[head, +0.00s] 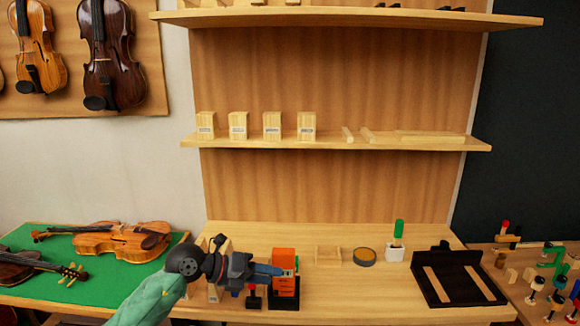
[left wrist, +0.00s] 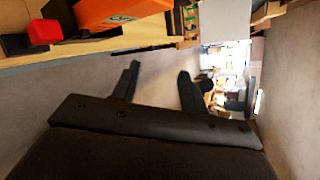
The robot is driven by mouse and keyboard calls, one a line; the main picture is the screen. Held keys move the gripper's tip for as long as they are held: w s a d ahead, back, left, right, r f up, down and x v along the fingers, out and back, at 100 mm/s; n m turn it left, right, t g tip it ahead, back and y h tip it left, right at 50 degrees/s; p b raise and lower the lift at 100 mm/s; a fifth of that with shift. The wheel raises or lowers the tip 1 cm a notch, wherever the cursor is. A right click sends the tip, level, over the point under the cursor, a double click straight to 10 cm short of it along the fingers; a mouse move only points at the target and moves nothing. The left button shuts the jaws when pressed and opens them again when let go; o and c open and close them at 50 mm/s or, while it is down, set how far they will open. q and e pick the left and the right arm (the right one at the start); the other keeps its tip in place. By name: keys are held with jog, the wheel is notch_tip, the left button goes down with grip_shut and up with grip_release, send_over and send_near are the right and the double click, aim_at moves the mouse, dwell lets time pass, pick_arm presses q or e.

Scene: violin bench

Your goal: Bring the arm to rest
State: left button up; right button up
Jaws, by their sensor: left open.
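My left arm, in a green sleeve, comes in from the lower left of the head view. Its dark gripper (head: 243,270) is over the front edge of the workbench (head: 335,293), just left of an orange device (head: 284,262) on a black base. In the left wrist view the two fingers of the left gripper (left wrist: 158,72) are apart with nothing between them. The orange device (left wrist: 120,10) shows there at the top left, outside the fingers. My right gripper is in neither view.
A red-topped piece (left wrist: 45,32) is at the bench edge. A green mat (head: 90,277) with violins lies left. A round tin (head: 364,257), a white holder (head: 396,251) and a black tray (head: 455,280) stand right. Shelves hold wooden blocks (head: 272,126). Open floor (left wrist: 290,120) lies beyond the fingers.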

pick_arm(q)
jog(key=s+d+r+n+t+h, duration=0.2)
jog(key=s+d+r+n+h, duration=0.15)
jog(key=r+h, duration=0.2)
jog(key=s+a+r+n+t+y, duration=0.1)
jog(key=a+n+t+y, duration=0.1)
jog(key=a+n+t, duration=0.75)
jog(key=s+a+f+n+t+y, duration=0.1)
jog(key=s+a+f+n+y, duration=0.1)
jog(key=a+f+n+y, duration=0.5)
jog(key=s+a+f+n+t+y, duration=0.1)
jog(key=s+a+f+n+y, duration=0.15)
jog(key=f+n+y, duration=0.8)
jog(key=s+f+n+g+h, duration=0.1)
jog(key=s+f+n+g, duration=0.2)
jog(key=s+f+g, duration=0.75)
jog(key=s+f+n+g+h, duration=0.1)
jog(key=s+f+n+g, duration=0.25)
jog(key=s+f, duration=0.8)
jog(key=s+d+f+g, duration=0.1)
jog(key=s+d+f, duration=0.1)
jog(key=f, duration=0.9)
jog(key=s+d+f+g, duration=0.1)
jog(key=s+d+f, duration=0.2)
jog(key=f, duration=0.8)
jog(key=shift+s+d+m, duration=0.3)
